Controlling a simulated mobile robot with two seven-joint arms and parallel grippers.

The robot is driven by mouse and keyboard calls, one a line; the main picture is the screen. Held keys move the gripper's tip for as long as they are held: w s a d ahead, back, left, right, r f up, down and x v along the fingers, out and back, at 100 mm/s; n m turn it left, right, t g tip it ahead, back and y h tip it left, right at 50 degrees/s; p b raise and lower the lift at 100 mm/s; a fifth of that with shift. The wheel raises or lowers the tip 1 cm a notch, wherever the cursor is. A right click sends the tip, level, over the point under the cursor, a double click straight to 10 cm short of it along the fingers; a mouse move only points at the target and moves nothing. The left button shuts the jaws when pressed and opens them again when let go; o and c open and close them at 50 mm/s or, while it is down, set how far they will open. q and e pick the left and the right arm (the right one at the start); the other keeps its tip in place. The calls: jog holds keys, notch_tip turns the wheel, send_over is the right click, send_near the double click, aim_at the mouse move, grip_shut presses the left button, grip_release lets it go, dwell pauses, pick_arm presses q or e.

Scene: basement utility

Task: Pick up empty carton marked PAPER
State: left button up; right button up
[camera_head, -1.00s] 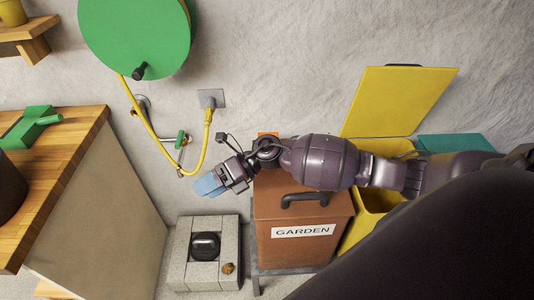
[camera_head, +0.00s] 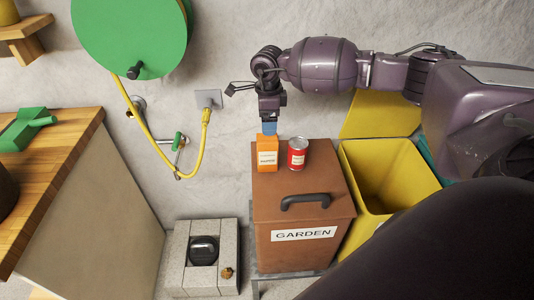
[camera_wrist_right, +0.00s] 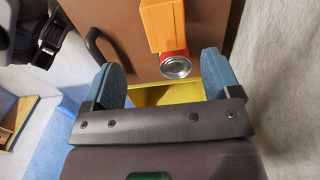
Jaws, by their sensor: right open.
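An orange carton (camera_head: 266,158) with a pale label stands upright on the brown lid of the box marked GARDEN (camera_head: 300,222); the label's word is too small to read. It also shows at the top of the right wrist view (camera_wrist_right: 162,24). My right gripper (camera_head: 269,128), with blue fingertips, points down just above and behind the carton. In the wrist view its fingers (camera_wrist_right: 163,82) are spread apart, with nothing between them. A red can (camera_head: 297,153) stands just right of the carton. My left gripper is not in view.
An open yellow bin (camera_head: 388,172) stands right of the brown box, its lid raised against the wall. A black handle (camera_head: 304,200) is on the brown lid. A wooden-topped counter (camera_head: 72,140) is at left, and a green hose reel (camera_head: 130,35) hangs above.

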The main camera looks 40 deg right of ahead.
aim_at(267, 138)
jog(key=f, duration=0.8)
jog(key=shift+w+d+f, duration=0.1)
jog(key=shift+w, duration=0.3)
jog(key=shift+c, duration=0.3)
jog(key=c, duration=1.2)
